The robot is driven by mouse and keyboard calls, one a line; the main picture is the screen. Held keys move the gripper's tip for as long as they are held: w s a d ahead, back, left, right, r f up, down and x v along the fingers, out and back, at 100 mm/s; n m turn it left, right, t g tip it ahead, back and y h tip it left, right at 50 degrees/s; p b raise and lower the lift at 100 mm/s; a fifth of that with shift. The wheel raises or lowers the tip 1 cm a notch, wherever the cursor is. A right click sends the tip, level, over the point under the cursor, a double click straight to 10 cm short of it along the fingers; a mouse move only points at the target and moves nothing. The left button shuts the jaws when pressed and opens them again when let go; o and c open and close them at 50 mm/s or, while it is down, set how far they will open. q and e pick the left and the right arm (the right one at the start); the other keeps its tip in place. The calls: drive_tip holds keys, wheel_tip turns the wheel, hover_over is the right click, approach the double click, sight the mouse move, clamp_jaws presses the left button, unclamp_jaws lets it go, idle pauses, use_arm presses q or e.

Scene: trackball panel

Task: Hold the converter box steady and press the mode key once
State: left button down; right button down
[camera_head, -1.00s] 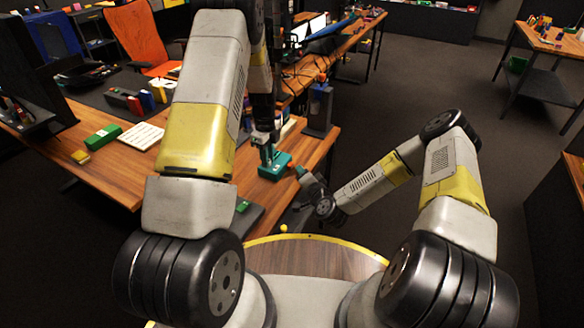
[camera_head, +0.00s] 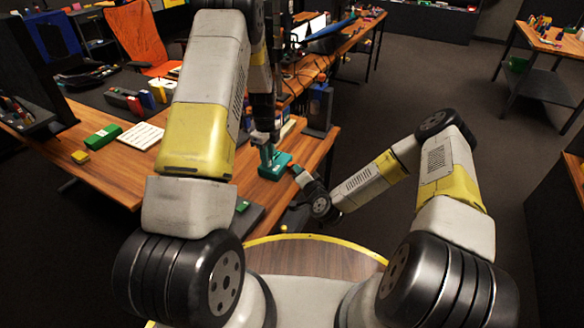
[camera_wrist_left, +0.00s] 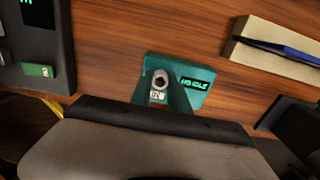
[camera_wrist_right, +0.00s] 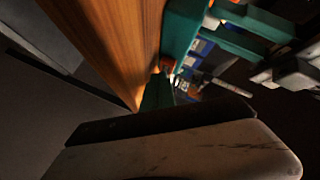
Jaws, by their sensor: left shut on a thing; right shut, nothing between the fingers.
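The teal converter box (camera_head: 281,163) sits on the wooden desk near its front right corner. In the left wrist view its top (camera_wrist_left: 205,75) shows a lit green display, a round grey knob (camera_wrist_left: 161,79) and a small white tag with red marks (camera_wrist_left: 157,97). My left gripper (camera_head: 268,152) points down and is shut on the box; its teal fingers partly hide it. My right gripper (camera_head: 296,170) is shut and empty, its tip close beside the box's right side. In the right wrist view its tip (camera_wrist_right: 163,72) is near the box (camera_wrist_right: 183,28); contact is unclear. I cannot make out the mode key for certain.
A wooden holder with a blue pen (camera_wrist_left: 278,45) lies beside the box. A dark panel with a green block (camera_wrist_left: 38,70) is on the other side. The desk edge is close by.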

drive_tip(key=shift+w+a, duration=0.1)
drive_tip(key=shift+a, duration=0.2)
drive_tip(key=shift+d, duration=0.1)
idle(0.4)
drive_tip(key=shift+s+d, duration=0.35)
drive_tip(key=shift+d, duration=0.4)
drive_tip(key=shift+d, duration=0.15)
drive_tip(key=d, duration=0.1)
drive_tip(key=s+d, duration=0.1)
drive_tip(key=d, duration=0.2)
drive_tip(key=shift+s+d, duration=0.2)
drive_tip(key=shift+s, duration=0.2)
idle(0.3)
drive_tip(key=s+d+r, duration=0.3)
drive_tip(key=s+r, duration=0.1)
drive_tip(key=s, duration=0.3)
drive_tip(key=shift+r, duration=0.4)
idle(0.4)
